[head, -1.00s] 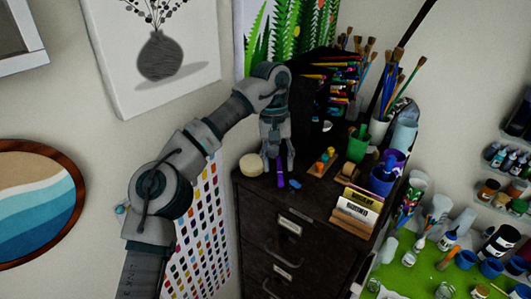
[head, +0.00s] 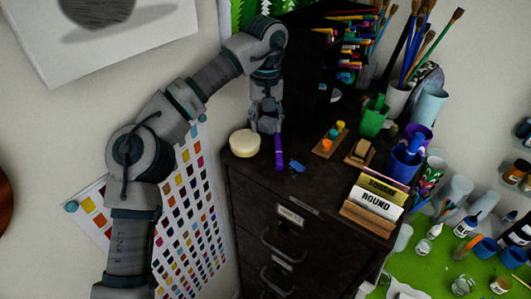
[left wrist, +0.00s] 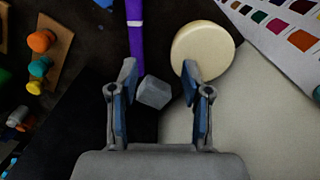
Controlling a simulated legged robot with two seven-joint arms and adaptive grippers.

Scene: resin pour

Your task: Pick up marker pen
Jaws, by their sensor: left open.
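The purple marker pen (head: 278,150) lies on top of the dark cabinet near its edge. It also shows in the left wrist view (left wrist: 135,40), with a white band, beyond the left fingertip. My left gripper (head: 266,122) hangs down just behind the pen in the head view and is open. In the left wrist view its two fingers (left wrist: 160,72) are spread. A small grey block (left wrist: 153,92) shows between them, and the pen is not between them. Whether a finger touches the pen cannot be told. My right gripper is not in view.
A cream round disc (head: 245,142) sits left of the pen, close to the right finger in the left wrist view (left wrist: 203,50). A small blue item (head: 297,166) lies right of the pen.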

